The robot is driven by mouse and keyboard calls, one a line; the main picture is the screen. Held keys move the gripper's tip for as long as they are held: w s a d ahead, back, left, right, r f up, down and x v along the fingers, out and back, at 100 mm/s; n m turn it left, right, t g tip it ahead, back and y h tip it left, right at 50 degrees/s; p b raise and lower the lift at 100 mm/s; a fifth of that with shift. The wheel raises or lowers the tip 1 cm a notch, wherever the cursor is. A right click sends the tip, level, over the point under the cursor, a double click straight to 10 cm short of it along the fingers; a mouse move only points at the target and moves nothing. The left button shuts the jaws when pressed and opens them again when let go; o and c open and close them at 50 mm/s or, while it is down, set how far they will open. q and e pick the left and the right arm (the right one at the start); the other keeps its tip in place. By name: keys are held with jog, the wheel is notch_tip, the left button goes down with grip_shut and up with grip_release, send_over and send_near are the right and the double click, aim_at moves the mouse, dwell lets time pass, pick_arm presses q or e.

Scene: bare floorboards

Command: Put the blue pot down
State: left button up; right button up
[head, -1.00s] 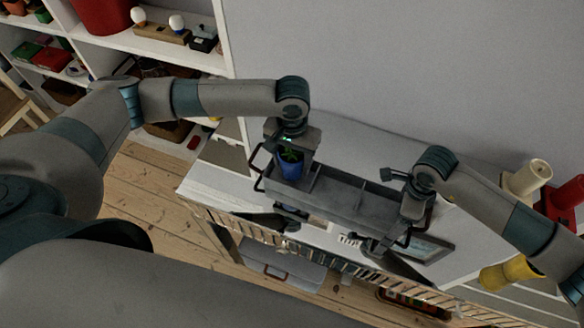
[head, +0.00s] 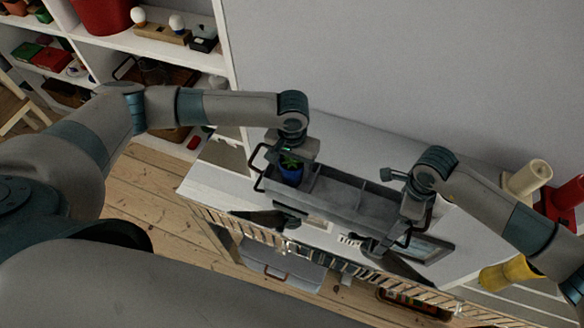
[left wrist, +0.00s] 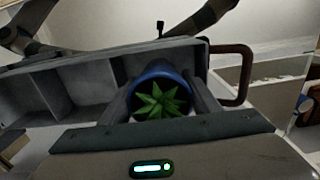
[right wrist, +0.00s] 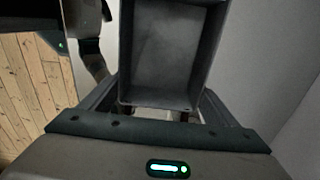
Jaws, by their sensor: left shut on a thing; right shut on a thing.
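The blue pot (head: 291,175) with a spiky green plant is at the left-end compartment of a grey divided tray (head: 342,194). My left gripper (head: 291,158) is shut on the pot from above, and its fingers flank the rim of the pot (left wrist: 160,73) in the left wrist view. The pot's base is hidden, so I cannot tell whether it touches the tray floor. My right gripper (head: 414,210) is shut at the tray's right end. In the right wrist view its fingers close about the end of the tray (right wrist: 165,103); the exact contact is hidden.
The tray is over a white surface (head: 215,186) along the grey wall. A dark-framed picture (head: 430,247) lies by its right end. A cream cylinder (head: 530,177) and a yellow object (head: 508,273) are at the right. The tray's other compartments look empty.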

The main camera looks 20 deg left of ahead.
pick_arm(q)
jog(key=shift+f, duration=0.1)
jog(key=o, duration=1.4)
notch_tip(320, 180, up, 12)
jog(key=shift+r, duration=0.15)
pick_arm(e)
jog(key=o, duration=1.3)
jog(key=shift+r, duration=0.15)
